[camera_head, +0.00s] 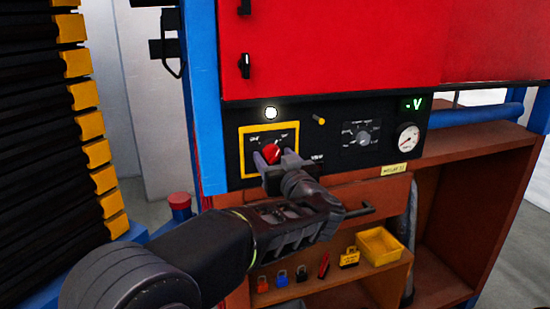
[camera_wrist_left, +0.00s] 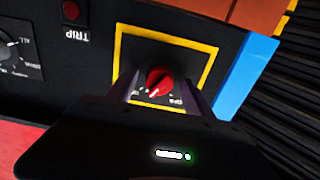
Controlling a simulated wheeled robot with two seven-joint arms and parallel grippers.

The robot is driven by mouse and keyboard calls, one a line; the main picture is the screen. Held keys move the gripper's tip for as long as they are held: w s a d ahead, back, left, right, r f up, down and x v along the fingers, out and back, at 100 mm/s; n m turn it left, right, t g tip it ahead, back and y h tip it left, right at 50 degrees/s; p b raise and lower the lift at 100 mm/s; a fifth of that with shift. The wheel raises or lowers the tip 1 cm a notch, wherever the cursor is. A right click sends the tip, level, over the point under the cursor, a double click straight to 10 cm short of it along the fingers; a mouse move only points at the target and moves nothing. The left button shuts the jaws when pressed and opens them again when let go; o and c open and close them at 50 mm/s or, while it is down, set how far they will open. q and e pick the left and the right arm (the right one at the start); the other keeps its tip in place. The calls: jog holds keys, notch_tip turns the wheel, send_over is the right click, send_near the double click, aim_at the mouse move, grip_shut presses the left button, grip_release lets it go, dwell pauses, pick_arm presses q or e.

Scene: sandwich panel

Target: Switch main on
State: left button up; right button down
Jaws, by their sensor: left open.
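The main switch is a red rotary knob (camera_head: 272,153) inside a yellow square frame (camera_head: 241,152) on the black panel. A white mark shows on the knob, and small labels stand around it, too small to read surely. My left gripper (camera_head: 272,160) is open, its two fingers on either side of the knob. In the left wrist view, where the panel appears upside down, the red knob (camera_wrist_left: 160,80) sits between the separated fingertips (camera_wrist_left: 162,92). I cannot tell whether they touch it. My right gripper is not in view.
A lit white lamp (camera_head: 271,113) is above the frame. A grey selector knob (camera_head: 363,138), a round gauge (camera_head: 407,137) and a green "-V" display (camera_head: 412,105) are to the right. Below, a shelf holds several small padlock-like items and a yellow bin (camera_head: 380,246). A blue post (camera_head: 205,100) stands at left.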

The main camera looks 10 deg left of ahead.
pick_arm(q)
grip_shut()
jog(key=shift+r+p, duration=0.15)
jog(key=shift+p, duration=0.35)
jog(key=m+p, duration=0.2)
jog(key=p, duration=0.5)
jog(key=shift+r+m, duration=0.15)
jog(key=shift+m, duration=0.25)
jog(key=shift+f, duration=0.3)
grip_release()
jog(key=shift+m, duration=0.3)
